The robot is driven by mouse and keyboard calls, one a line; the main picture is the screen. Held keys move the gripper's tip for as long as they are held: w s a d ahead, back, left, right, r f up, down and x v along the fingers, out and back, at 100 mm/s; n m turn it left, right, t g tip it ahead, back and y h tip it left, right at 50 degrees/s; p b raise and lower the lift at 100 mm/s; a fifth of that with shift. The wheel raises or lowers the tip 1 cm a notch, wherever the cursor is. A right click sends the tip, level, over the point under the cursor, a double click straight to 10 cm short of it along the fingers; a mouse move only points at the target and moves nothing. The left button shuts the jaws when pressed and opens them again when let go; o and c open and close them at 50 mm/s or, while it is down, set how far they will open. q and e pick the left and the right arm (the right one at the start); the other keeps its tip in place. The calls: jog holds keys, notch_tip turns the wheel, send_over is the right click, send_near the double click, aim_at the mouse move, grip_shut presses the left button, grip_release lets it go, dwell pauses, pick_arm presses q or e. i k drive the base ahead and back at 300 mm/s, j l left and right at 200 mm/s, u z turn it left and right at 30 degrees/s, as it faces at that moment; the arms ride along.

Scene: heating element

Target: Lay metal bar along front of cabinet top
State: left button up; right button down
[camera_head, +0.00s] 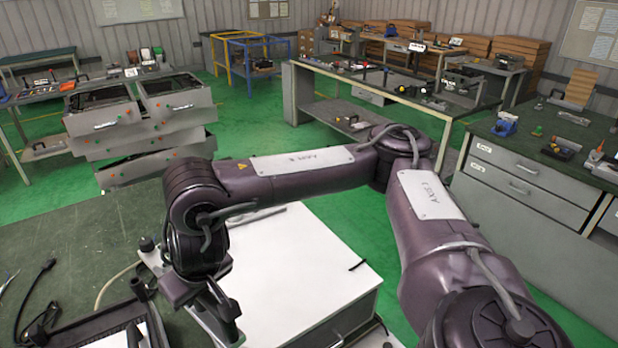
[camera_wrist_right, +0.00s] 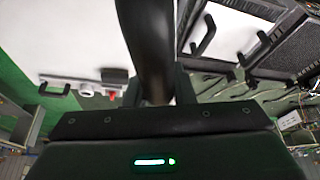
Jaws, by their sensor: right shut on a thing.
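The white cabinet top (camera_head: 300,262) is at the lower middle of the head view, beside the green-topped bench. My right arm reaches across it from the right, and my right gripper (camera_head: 224,306) points down over the cabinet's left side. In the right wrist view, the gripper (camera_wrist_right: 158,98) is shut on a dark, smooth bar (camera_wrist_right: 147,45) that runs from the top edge to between the fingers. I take this to be the metal bar; its far end is out of view. In the head view the arm and gripper largely hide it. My left gripper is not in view.
A thin grey strip (camera_head: 257,216) lies along the cabinet top's back edge, and a short black piece (camera_head: 357,265) at its right edge. A black frame (camera_head: 75,330) and cables (camera_head: 36,300) are at lower left. Green floor (camera_head: 370,228) lies beyond. A drawer bench (camera_head: 530,165) stands right.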

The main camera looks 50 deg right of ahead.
aim_at(295, 292)
jog(key=k+l, duration=0.1)
jog(key=l, duration=0.35)
jog(key=k+l, duration=0.1)
jog(key=l, duration=0.8)
jog(key=k+l, duration=0.15)
jog(key=l, duration=0.3)
jog(key=k+l, duration=0.1)
jog(key=l, duration=0.35)
